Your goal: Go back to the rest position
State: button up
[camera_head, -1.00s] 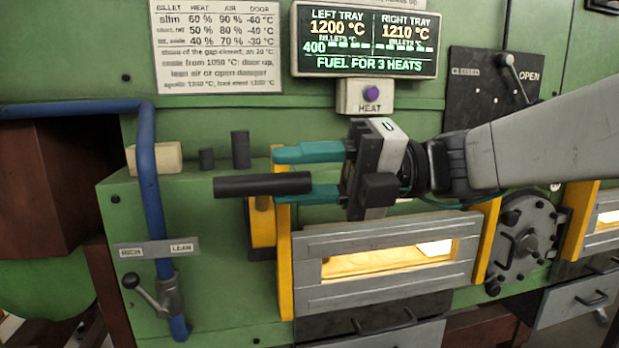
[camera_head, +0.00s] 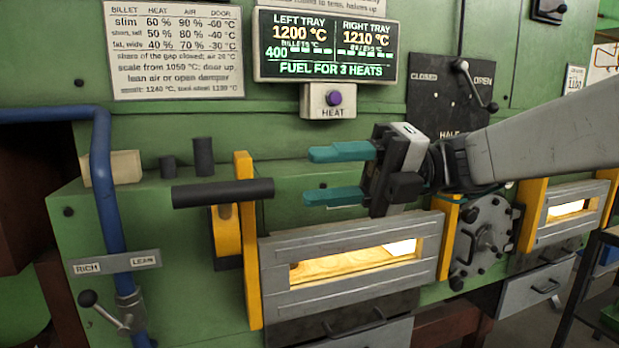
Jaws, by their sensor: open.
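My gripper (camera_head: 318,174) is open, with its two teal fingers pointing left and nothing between them. It hangs in front of the green furnace (camera_head: 150,240), above the left furnace door (camera_head: 275,255). A dark cylindrical handle bar (camera_head: 222,193) on a yellow lever lies to the left of the fingertips, apart from them. The left door has a glowing slot.
A display (camera_head: 326,46) reads 1200 °C left and 1210 °C right, above a purple HEAT button (camera_head: 335,98). A damper lever (camera_head: 476,85) stands at right. A blue pipe (camera_head: 104,190) with a RICH/LEAN lever (camera_head: 105,305) is at left. A dark rack (camera_head: 590,290) stands lower right.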

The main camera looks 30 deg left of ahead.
dwell(0.5)
jog(key=d+f+n+t+h, duration=0.5)
jog(key=d+f+n+t, duration=0.2)
jog(key=d+f+n, duration=0.8)
jog(key=s+d+f+n+t+h, duration=0.2)
jog(key=d+t, duration=0.1)
jog(key=d, duration=0.7)
jog(key=s+d+f+n+t+h, duration=0.2)
jog(key=d+t, duration=0.1)
jog(key=d, duration=0.8)
jog(key=s+d+f+n+t+h, duration=0.1)
jog(key=s+d+f+n+t, duration=0.1)
jog(key=d, duration=0.9)
jog(key=shift+d+f+n+t+h, duration=0.15)
jog(key=shift+n+t+h, duration=0.15)
jog(key=shift+t+h, duration=0.1)
